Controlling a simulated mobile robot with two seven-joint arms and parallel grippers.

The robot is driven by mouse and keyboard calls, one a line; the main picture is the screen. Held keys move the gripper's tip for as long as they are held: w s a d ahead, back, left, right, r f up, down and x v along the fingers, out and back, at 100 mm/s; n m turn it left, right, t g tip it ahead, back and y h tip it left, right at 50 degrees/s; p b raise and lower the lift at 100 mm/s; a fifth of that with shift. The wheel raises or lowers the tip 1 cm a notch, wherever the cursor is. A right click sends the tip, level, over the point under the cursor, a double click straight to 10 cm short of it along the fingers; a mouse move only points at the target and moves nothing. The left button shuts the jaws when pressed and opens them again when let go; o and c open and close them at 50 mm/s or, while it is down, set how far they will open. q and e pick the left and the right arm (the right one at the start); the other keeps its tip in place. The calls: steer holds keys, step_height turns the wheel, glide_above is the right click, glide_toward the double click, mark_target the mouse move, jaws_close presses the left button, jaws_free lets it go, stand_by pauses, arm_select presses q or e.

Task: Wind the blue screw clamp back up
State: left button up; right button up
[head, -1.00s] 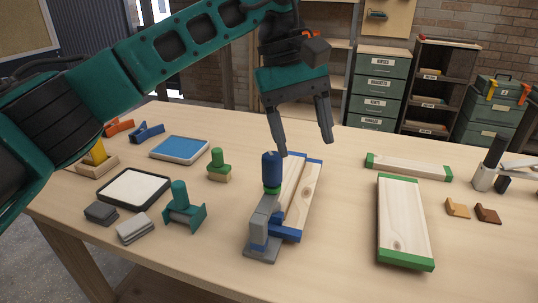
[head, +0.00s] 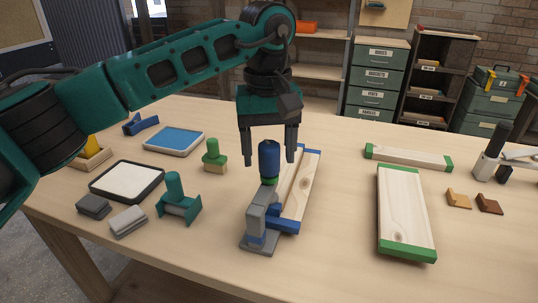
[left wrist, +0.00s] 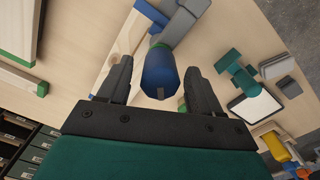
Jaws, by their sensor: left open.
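The blue screw clamp (head: 262,225) stands upright on the workbench, with a grey frame, a blue lower jaw and a blue handle (head: 269,160) on top above a green ring. It is at the end of a blue-tipped wooden board (head: 301,182). My left gripper (head: 269,160) is open, pointing down, with its fingers on either side of the handle's upper part. In the left wrist view the blue handle (left wrist: 160,75) lies between the two spread fingers, with gaps on both sides. My right gripper is not in view.
A green-ended board (head: 404,210) lies to the right, a narrower one (head: 407,157) behind it. A teal tool (head: 177,200), green stamp-like piece (head: 214,156), white pad (head: 127,181) and blue pad (head: 174,141) lie left. Bare bench lies between clamp and right board.

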arm_select(q)
steer(key=shift+f, duration=0.65)
steer(key=c, duration=1.1)
steer(key=shift+o, duration=0.2)
steer(key=shift+n, duration=0.4)
